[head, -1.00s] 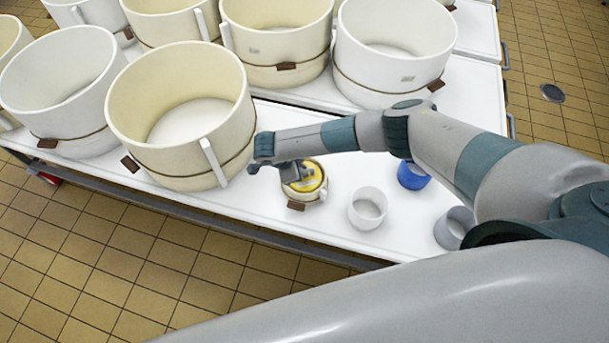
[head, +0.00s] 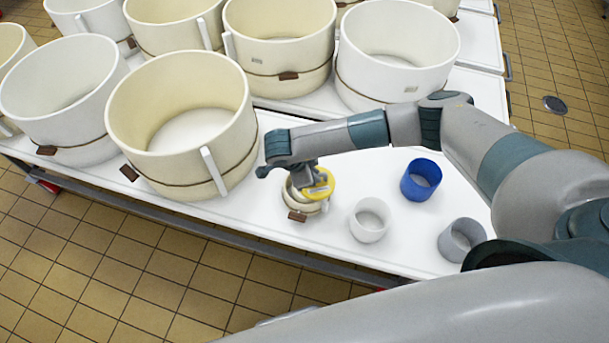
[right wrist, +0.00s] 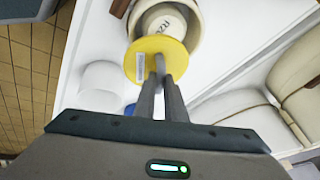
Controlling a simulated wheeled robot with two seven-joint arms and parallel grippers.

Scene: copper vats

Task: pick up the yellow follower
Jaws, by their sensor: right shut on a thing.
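The yellow follower (head: 321,187) is a round yellow disc, held by my right gripper (head: 312,180) just above a small cream mould (head: 299,207) on the white table. In the right wrist view the follower (right wrist: 148,63) sits at the tips of the shut fingers (right wrist: 160,78), gripped by a grey part at its middle. The small mould (right wrist: 191,32) lies beyond it, with a pale round top bearing dark lettering inside; the disc covers part of the mould. My left gripper is not in view.
A white cup-like ring (head: 369,220), a blue ring (head: 421,180) and a grey ring (head: 461,240) stand to the right on the white table (head: 270,120). Large cream and white vats (head: 182,120) crowd the left and back. The table's front edge is close to the small mould.

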